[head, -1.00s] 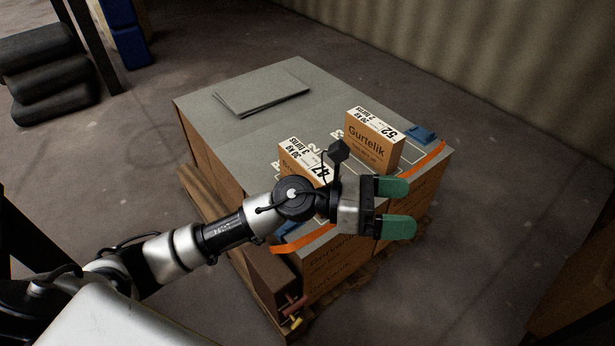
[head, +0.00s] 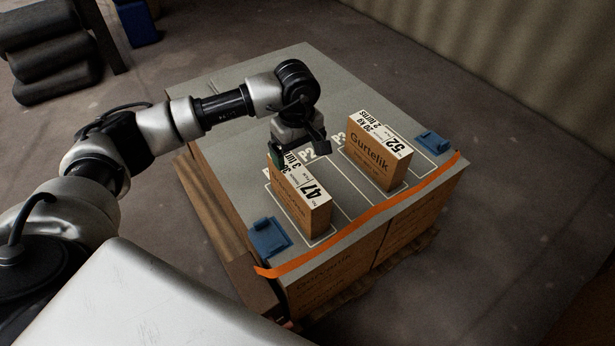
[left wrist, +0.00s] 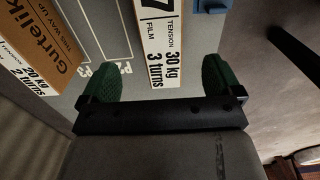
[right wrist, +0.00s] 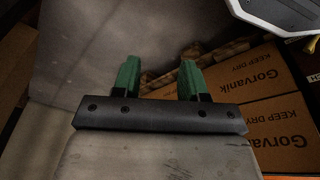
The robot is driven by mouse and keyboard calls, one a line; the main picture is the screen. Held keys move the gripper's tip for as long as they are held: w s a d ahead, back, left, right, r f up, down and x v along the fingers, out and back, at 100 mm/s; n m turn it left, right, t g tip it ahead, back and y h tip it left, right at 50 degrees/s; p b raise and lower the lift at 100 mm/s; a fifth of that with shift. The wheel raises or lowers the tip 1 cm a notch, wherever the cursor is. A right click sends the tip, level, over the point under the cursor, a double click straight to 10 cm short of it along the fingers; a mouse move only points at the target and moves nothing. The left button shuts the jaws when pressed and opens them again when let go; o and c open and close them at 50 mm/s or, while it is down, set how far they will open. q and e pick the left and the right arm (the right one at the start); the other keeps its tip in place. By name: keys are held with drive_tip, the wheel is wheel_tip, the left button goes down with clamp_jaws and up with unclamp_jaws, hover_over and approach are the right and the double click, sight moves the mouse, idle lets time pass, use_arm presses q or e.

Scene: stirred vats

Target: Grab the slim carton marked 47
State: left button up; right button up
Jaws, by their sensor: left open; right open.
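The slim carton marked 47 (head: 302,205) stands upright on the grey top of the stack, with a white label along its top. It also shows in the left wrist view (left wrist: 160,40), its labelled top lying between my finger lines. My left gripper (head: 288,153) is open and points down at the far end of this carton, partly hiding its label. In the left wrist view the green fingers (left wrist: 160,75) sit on either side of the label strip; I cannot tell their height against the carton. My right gripper (right wrist: 158,70) is open and empty, away from the carton.
A similar carton marked 52 (head: 377,158) stands to the right, with marked slots between them. Blue blocks (head: 268,237) and (head: 432,143) sit near the stack's edge. An orange strip (head: 370,215) runs along the front edge. Gorvanik boxes (right wrist: 270,80) show in the right wrist view.

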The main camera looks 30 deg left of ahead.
sight(298, 174)
use_arm(q)
drive_tip(key=f, duration=0.4)
drive_tip(key=shift+s+f, duration=0.25)
drive_tip(key=shift+s, duration=0.05)
drive_tip(key=f, duration=0.4)
drive_tip(key=f+b, duration=0.1)
drive_tip(key=f, duration=0.1)
drive_tip(key=shift+w+a, duration=0.2)
drive_tip(key=shift+w, duration=0.1)
drive_tip(key=c, duration=1.4)
drive_tip(key=shift+r, duration=0.1)
drive_tip(key=shift+c, duration=0.4)
use_arm(e)
drive_tip(key=r, duration=0.4)
drive_tip(key=shift+w+a, duration=0.1)
drive_tip(key=shift+w, duration=0.25)
use_arm(q)
drive_tip(key=shift+r, duration=0.15)
